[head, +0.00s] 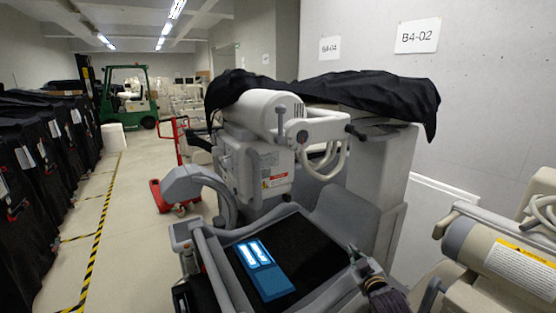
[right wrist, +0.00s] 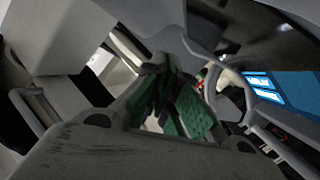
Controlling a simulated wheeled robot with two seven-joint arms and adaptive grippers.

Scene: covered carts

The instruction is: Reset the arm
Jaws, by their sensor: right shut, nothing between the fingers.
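My right gripper (head: 362,264) is at the bottom right of the head view, by the right edge of a grey cart's tray (head: 318,222). Its fingers are shut and empty. In the right wrist view its green-padded fingers (right wrist: 180,108) show in the middle, close together. I cannot tell whether it touches the tray edge. My left gripper is not in the head view. The grey medical cart (head: 262,170) has a jointed white arm and a black cover (head: 380,92) over its top. A blue card (head: 262,270) lies on the dark tray surface; blue also shows at the right wrist view's right.
Another beige machine (head: 505,255) stands close at the right. A red pallet jack (head: 168,190) and a green forklift (head: 130,92) stand behind left. Black-covered carts (head: 35,160) line the left. The aisle floor (head: 130,235) beside the yellow-black tape is clear.

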